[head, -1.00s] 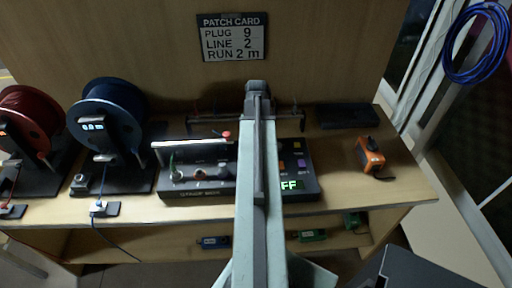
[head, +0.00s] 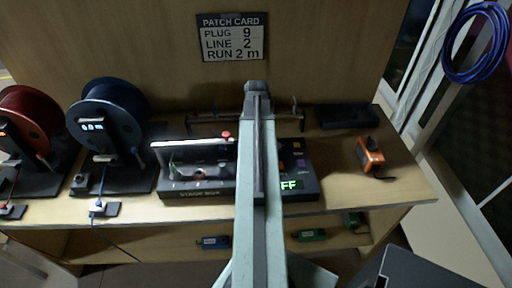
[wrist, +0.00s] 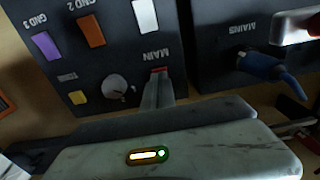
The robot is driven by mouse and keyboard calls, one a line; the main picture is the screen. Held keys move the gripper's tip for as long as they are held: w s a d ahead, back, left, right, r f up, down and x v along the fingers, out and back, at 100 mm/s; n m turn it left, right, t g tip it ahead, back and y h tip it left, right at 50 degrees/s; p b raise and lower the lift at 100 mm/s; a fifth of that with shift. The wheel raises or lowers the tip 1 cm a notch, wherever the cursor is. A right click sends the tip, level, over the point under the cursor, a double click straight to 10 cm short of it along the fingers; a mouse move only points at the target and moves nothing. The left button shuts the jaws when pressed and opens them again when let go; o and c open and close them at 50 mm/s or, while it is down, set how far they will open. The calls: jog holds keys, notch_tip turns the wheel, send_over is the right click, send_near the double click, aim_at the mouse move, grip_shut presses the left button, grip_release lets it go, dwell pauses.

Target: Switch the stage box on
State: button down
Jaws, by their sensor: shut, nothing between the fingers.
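The stage box (head: 308,172) is a dark box on the bench, partly hidden behind my arm in the head view. Its green display (head: 290,184) shows "FF", with the start of the word hidden by the arm. In the wrist view its panel appears upside down, with a red-topped control (wrist: 158,70) at the MAIN label. My gripper (wrist: 158,88) is shut and empty, its narrow tips right at that control. I cannot tell whether they touch it. A round knob (wrist: 115,87) and coloured tabs sit to the left.
A blue plug (wrist: 260,66) sits at the MAINS label, right of my fingers. In the head view, a blue reel (head: 108,112) and red reel (head: 28,120) stand left. An orange device (head: 369,155) and black slab (head: 346,115) stand right. Bare bench lies between box and orange device.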

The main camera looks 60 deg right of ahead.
jog(key=shift+f+b, duration=0.9)
dwell(0.3)
notch_tip(320, 180, up, 7)
jog(key=p, duration=0.7)
dwell(0.3)
